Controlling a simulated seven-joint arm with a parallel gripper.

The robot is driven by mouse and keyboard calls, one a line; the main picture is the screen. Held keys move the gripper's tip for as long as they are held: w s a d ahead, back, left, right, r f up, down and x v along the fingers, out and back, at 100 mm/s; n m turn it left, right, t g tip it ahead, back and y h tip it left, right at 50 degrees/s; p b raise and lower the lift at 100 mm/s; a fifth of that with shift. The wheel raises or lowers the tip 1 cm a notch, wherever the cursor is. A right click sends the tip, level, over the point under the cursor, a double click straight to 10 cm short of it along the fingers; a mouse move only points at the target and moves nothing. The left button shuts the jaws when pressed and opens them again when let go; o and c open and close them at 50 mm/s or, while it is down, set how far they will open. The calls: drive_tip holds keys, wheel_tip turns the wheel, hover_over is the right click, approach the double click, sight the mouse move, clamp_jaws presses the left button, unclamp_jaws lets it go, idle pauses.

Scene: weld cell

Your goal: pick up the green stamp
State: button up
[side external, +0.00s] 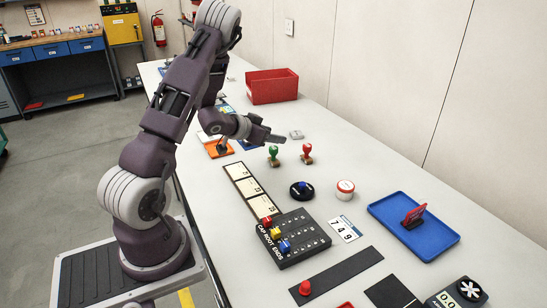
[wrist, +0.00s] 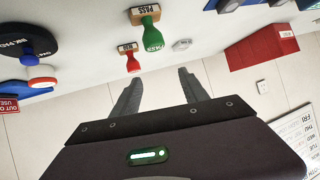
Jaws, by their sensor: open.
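The green stamp (side external: 273,155) stands upright on the white table in the side view. In the wrist view the green stamp (wrist: 151,35) shows a green handle and a label block reading "PASS". My gripper (side external: 272,134) is open and empty, raised above and just behind the green stamp in the side view. In the wrist view the two fingers of my gripper (wrist: 158,77) are spread, with the green stamp beyond their tips. A similar red stamp (side external: 307,153) stands close to its right; it also shows in the wrist view (wrist: 132,60).
A small grey piece (side external: 296,134) lies behind the stamps. A black ink pad (side external: 302,191) and a red-and-white round container (side external: 345,189) are in front. A red bin (side external: 272,86) stands at the back by the wall. A blue tray (side external: 440,237) is at the right.

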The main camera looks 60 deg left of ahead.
sight(276, 148)
drive_tip(key=shift+t+h, duration=0.3)
drive_tip(key=shift+h, duration=0.3)
drive_tip(key=f, duration=0.1)
drive_tip(key=s+f, duration=0.1)
drive_tip(key=f, duration=0.1)
drive_tip(key=shift+s+f, duration=0.35)
drive_tip(key=shift+s, duration=0.05)
drive_tip(key=x, duration=0.7)
drive_tip(key=shift+s+a+f, duration=0.1)
drive_tip(key=shift+a+f, duration=0.1)
drive_tip(key=shift+a, duration=0.05)
clamp_jaws()
